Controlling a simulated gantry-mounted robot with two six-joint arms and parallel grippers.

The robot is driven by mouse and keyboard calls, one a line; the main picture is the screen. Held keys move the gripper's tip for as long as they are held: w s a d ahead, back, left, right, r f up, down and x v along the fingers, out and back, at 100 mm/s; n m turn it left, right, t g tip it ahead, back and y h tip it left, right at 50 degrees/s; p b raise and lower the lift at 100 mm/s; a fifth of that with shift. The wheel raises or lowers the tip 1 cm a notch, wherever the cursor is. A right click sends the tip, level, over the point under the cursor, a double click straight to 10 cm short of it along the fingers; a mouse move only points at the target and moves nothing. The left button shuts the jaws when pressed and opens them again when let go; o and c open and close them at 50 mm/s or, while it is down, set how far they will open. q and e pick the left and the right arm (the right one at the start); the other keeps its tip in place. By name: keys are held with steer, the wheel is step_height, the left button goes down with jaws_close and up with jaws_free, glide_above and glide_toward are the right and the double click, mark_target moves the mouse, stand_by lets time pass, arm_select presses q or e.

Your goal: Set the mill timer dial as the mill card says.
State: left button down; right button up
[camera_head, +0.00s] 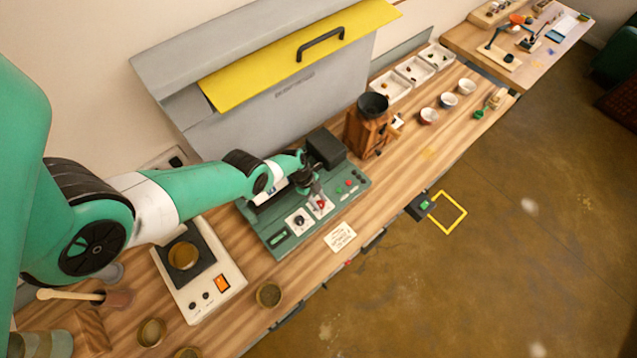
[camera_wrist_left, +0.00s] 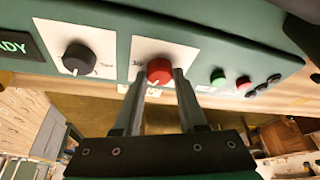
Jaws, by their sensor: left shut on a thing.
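My left gripper (camera_head: 316,196) is over the green mill panel (camera_head: 275,242) and shut on the red dial (camera_wrist_left: 159,71). In the left wrist view its fingers stand on either side of the dial. The red dial sits on a white plate, and its white pointer mark points toward the lower left in that view. A black dial (camera_wrist_left: 77,58) on its own white plate is beside it. A white card (camera_head: 340,237) lies on the table in front of the panel; its writing is too small to read. My right gripper is not in view.
A green-lettered display (camera_wrist_left: 14,46) and small green (camera_wrist_left: 218,77) and red (camera_wrist_left: 243,83) buttons flank the dials. A wooden grinder (camera_head: 366,133) stands right of the panel, and a white scale (camera_head: 205,280) stands left. The table's front edge is close.

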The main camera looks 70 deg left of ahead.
arm_select(q)
steer(key=shift+a+m, duration=0.1)
steer(key=shift+m, duration=0.4)
steer(key=shift+c, duration=2.4)
jaws_free()
